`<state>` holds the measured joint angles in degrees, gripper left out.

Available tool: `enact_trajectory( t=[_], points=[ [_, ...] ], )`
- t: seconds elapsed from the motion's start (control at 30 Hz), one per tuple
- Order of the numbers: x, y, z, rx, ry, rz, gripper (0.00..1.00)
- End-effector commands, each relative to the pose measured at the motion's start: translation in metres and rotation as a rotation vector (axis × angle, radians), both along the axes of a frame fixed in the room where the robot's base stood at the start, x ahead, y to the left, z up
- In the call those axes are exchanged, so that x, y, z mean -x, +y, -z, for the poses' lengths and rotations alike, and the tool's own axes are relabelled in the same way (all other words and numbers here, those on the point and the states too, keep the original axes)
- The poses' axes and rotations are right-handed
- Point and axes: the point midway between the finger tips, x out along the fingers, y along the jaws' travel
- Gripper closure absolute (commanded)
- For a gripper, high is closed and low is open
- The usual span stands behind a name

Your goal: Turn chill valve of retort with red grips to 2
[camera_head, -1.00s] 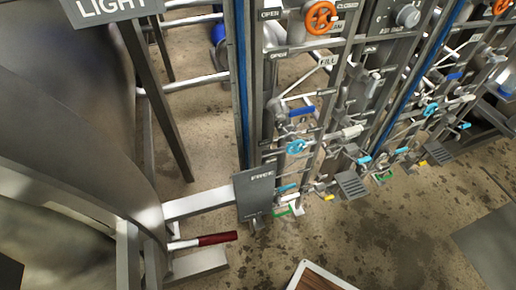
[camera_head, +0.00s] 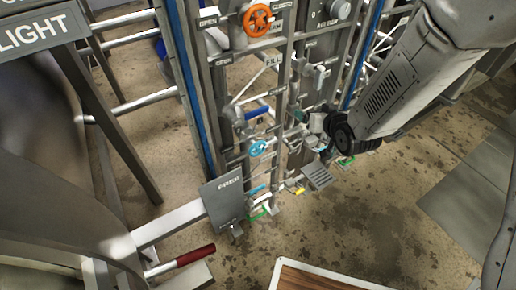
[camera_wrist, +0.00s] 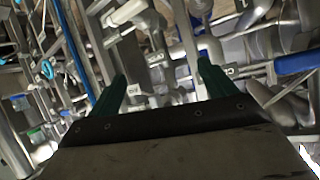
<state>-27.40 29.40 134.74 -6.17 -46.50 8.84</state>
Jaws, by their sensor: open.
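A lever with a red grip (camera_head: 195,255) juts from the grey vessel at the lower left of the head view. Beside that vessel stands a valve rack with an orange handwheel (camera_head: 257,19), a light-blue handwheel (camera_head: 259,148) and a dark-blue lever handle (camera_head: 256,113). I cannot read a chill label or its numbers, so I cannot tell which valve is the chill valve. My gripper (camera_wrist: 160,88) is open, its two green fingers apart with nothing held between them. In the head view my arm comes from the upper right, its end right of the light-blue handwheel.
A sign reading FREE (camera_head: 222,203) and a LIGHT sign (camera_head: 38,33) stand at the left. In the wrist view, pipes and a blue handle (camera_wrist: 297,62) lie close beyond the fingers. A wood-topped tray (camera_head: 310,278) is at the bottom. Stained floor (camera_head: 380,215) is open at the right.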

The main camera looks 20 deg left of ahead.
Motion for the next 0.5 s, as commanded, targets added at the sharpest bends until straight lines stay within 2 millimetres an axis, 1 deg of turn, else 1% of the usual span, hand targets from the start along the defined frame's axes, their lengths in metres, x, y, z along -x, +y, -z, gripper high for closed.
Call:
enact_trajectory(
  t=[0.03, 0.1, 0.17, 0.2, 0.33, 0.4, 0.5],
  points=[
    [0.008, 0.019, 0.025, -0.031, -0.021, -0.034, 0.17],
    [0.018, 0.041, 0.048, -0.088, -0.071, -0.076, 0.17],
    [0.031, 0.058, 0.067, -0.140, -0.111, -0.112, 0.17],
    [0.041, 0.067, 0.079, -0.175, -0.133, -0.134, 0.17],
    [0.072, 0.087, 0.110, -0.278, -0.197, -0.192, 0.17],
    [0.087, 0.092, 0.122, -0.322, -0.222, -0.214, 0.17],
    [0.105, 0.096, 0.133, -0.374, -0.249, -0.238, 0.17]
  ],
)
